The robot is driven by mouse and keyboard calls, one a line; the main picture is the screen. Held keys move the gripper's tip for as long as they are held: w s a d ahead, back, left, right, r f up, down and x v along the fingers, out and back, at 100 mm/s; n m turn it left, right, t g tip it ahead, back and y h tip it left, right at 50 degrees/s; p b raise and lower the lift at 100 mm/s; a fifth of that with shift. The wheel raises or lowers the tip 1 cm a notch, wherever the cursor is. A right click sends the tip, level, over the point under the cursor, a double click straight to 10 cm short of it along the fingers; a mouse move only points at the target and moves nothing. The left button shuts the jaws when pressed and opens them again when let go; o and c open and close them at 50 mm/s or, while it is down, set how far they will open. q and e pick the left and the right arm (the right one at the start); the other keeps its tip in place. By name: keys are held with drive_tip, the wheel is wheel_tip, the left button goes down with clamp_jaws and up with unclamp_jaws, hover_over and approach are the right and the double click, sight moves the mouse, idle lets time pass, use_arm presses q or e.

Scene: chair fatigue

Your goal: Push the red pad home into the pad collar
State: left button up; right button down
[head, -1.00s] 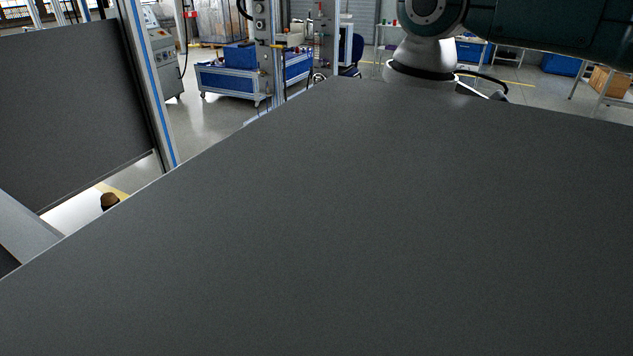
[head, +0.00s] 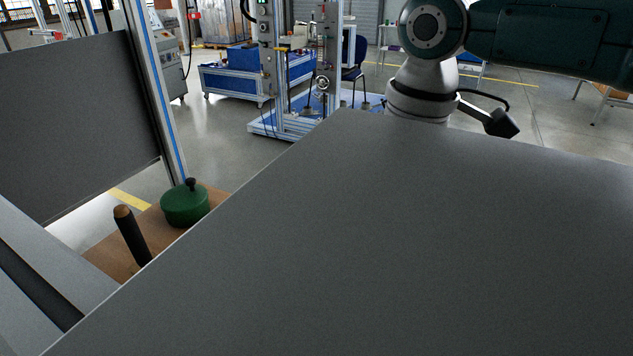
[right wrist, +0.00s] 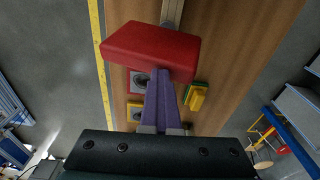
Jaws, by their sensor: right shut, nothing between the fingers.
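In the right wrist view, the red pad (right wrist: 150,48) is a thick block with rounded edges at the upper middle, above a wooden surface. A metal bar (right wrist: 172,12) runs from its far side to the top edge. My right gripper (right wrist: 163,74) is shut and empty, its purple fingers pointing at the pad's near edge. Their tips overlap that edge; I cannot tell whether they touch. I cannot make out the pad collar or how deep the pad sits. In the head view, neither the pad nor a gripper shows.
In the right wrist view, a red-edged holed piece (right wrist: 138,84), a yellow one (right wrist: 134,112) and a yellow-green block (right wrist: 196,97) lie near the fingers. In the head view, a large grey panel (head: 370,240) hides much; a green round pot (head: 185,206) and dark handle (head: 132,236) stand left.

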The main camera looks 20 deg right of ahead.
drive_tip(key=shift+s+d+f+g+h+p, duration=0.4)
drive_tip(key=shift+s+d+f+p, duration=0.1)
drive_tip(key=shift+s+d+f, duration=0.6)
drive_tip(key=shift+s+a+r+p, duration=0.15)
drive_tip(key=shift+s+r+p, duration=0.25)
drive_tip(key=shift+r+p, duration=0.25)
drive_tip(key=r+p, duration=0.2)
drive_tip(key=p, duration=0.1)
drive_tip(key=r+p, duration=0.2)
drive_tip(key=shift+a+r, duration=0.1)
drive_tip(key=shift+a, duration=0.2)
drive_tip(key=c, duration=1.1)
unclamp_jaws()
drive_tip(key=shift+r, duration=0.1)
